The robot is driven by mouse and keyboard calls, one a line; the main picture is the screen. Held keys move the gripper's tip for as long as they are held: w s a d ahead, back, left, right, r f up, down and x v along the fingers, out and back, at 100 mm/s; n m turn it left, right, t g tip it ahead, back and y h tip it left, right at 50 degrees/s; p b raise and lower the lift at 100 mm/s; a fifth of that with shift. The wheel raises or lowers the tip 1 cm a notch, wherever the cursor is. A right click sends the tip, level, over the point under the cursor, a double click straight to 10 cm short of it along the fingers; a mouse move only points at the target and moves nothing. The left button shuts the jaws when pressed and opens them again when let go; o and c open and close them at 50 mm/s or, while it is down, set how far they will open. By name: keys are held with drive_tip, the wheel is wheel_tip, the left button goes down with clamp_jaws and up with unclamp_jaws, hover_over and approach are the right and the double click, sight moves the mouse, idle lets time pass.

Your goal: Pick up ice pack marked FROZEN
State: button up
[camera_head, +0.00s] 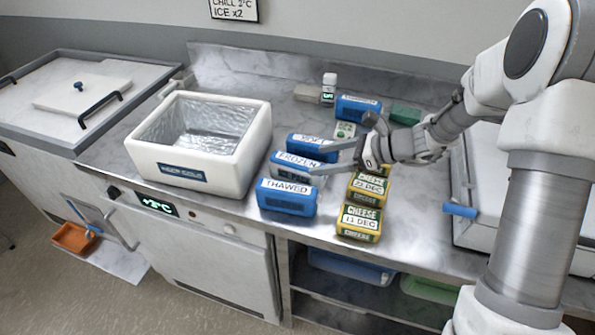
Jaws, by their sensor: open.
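The ice pack marked FROZEN (298,164) is a blue block with a white label. It lies on the counter in the middle of a short row of blue packs. The pack marked THAWED (287,198) lies just in front of it, and another blue pack (312,147) with a partly hidden label lies just behind it. My gripper (328,159) is open, reaching in from the right. Its fingers point left over the right end of the FROZEN pack and overlap it in the view. I cannot tell whether they touch it.
A white insulated box (252,153) with a foil lining stands open to the left. Yellow-green cheese blocks (359,223) sit at the right, below my arm. Another blue pack (358,108), a small bottle (328,88) and a green block (405,114) stand at the back.

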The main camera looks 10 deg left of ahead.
sight(304, 162)
drive_tip(key=x, duration=0.5)
drive_tip(key=shift+a, duration=0.25)
clamp_jaws()
drive_tip(key=shift+r, duration=0.1)
